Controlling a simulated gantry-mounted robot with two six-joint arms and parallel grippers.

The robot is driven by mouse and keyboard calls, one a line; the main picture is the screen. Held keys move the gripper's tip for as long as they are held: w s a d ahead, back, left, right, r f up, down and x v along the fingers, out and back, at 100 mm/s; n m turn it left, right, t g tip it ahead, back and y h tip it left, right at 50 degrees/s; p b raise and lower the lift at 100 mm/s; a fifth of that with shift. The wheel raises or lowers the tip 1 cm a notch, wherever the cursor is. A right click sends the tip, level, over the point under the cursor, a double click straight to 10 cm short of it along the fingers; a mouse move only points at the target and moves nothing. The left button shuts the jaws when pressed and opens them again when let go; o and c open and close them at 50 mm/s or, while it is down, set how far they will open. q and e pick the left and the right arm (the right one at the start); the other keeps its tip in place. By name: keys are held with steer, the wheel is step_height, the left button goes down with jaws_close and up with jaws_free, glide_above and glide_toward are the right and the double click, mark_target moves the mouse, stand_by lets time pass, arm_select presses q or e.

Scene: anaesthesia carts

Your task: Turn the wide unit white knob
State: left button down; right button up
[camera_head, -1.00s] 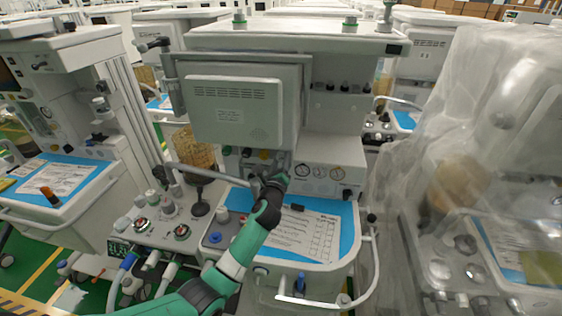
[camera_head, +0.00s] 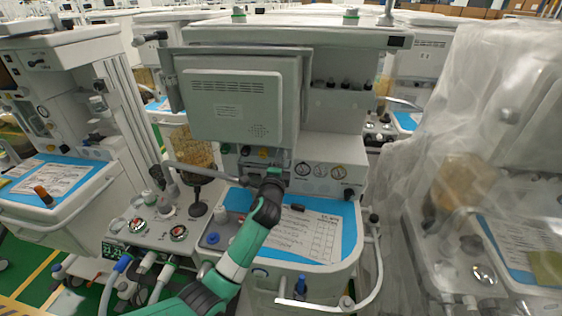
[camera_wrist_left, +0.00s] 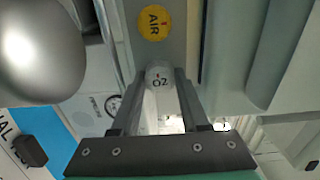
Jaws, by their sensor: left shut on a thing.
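The wide unit (camera_head: 330,145) stands in the middle of the head view, with a screen housing turned back-side toward me. The white knob (camera_wrist_left: 159,76), marked O2, sits between the two finger ends of my left gripper (camera_wrist_left: 158,80) in the left wrist view. The fingers are shut on its sides. In the head view my left gripper (camera_head: 274,171) is at the unit's front panel, below the screen housing, and it hides the white knob. A yellow knob (camera_wrist_left: 153,22) marked AIR is just beyond the white one. My right gripper is not in view.
A large grey rounded part (camera_wrist_left: 40,45) is close to the gripper at the wrist view's left. A blue work surface (camera_head: 340,222) with a printed sheet lies below the panel. A plastic-covered cart (camera_head: 470,130) stands at the right, another cart (camera_head: 60,150) at the left.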

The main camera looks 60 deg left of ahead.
arm_select(q)
steer(key=shift+s+r+n+b, duration=0.1)
steer(key=shift+n+b, duration=5.85)
steer(key=shift+n, duration=7.95)
steer(key=shift+c, duration=2)
jaws_free()
